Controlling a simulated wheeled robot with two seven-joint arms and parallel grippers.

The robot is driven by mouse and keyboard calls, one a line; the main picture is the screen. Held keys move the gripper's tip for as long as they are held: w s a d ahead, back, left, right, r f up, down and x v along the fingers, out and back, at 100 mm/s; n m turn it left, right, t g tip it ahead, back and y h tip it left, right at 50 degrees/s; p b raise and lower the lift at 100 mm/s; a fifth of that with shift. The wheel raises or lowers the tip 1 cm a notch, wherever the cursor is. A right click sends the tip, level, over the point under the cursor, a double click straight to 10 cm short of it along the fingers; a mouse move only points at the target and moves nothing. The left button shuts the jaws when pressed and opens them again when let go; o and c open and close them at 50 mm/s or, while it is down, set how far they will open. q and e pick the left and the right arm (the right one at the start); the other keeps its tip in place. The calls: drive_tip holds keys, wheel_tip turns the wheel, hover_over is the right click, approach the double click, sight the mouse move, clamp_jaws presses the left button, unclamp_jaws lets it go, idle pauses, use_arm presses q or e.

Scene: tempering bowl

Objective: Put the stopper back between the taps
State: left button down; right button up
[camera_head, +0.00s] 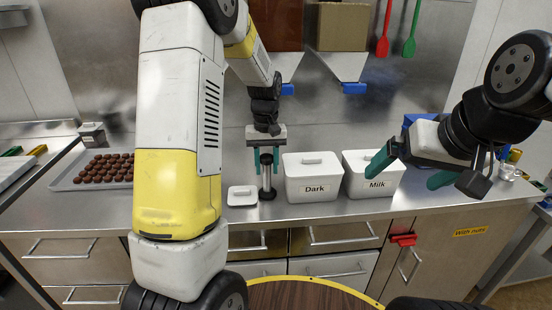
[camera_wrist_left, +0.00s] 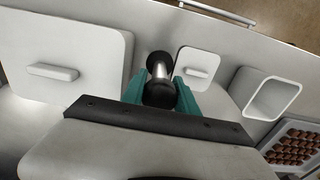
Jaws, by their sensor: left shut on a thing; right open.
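My left gripper (camera_head: 266,160) points down over the worktop and is shut on an upright black-and-silver piece (camera_head: 267,182), which looks like the stopper. It has a black top, a silver stem and a wide black foot at worktop level; I cannot tell whether the foot touches. In the left wrist view the piece (camera_wrist_left: 160,72) shows between the teal fingers (camera_wrist_left: 158,95). My right gripper (camera_head: 410,170) is open and empty, its teal fingers apart in front of the Milk box. I cannot make out the taps clearly.
White lidded boxes marked Dark (camera_head: 312,188) and Milk (camera_head: 386,187) stand right of the piece. A small white lid (camera_head: 242,196) is to its left. A chocolate tray (camera_head: 66,184) lies further left. An open white container (camera_wrist_left: 273,98) shows in the wrist view.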

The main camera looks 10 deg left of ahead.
use_arm(q)
drive_tip(key=c, duration=0.9)
unclamp_jaws()
drive_tip(key=shift+f, duration=0.1)
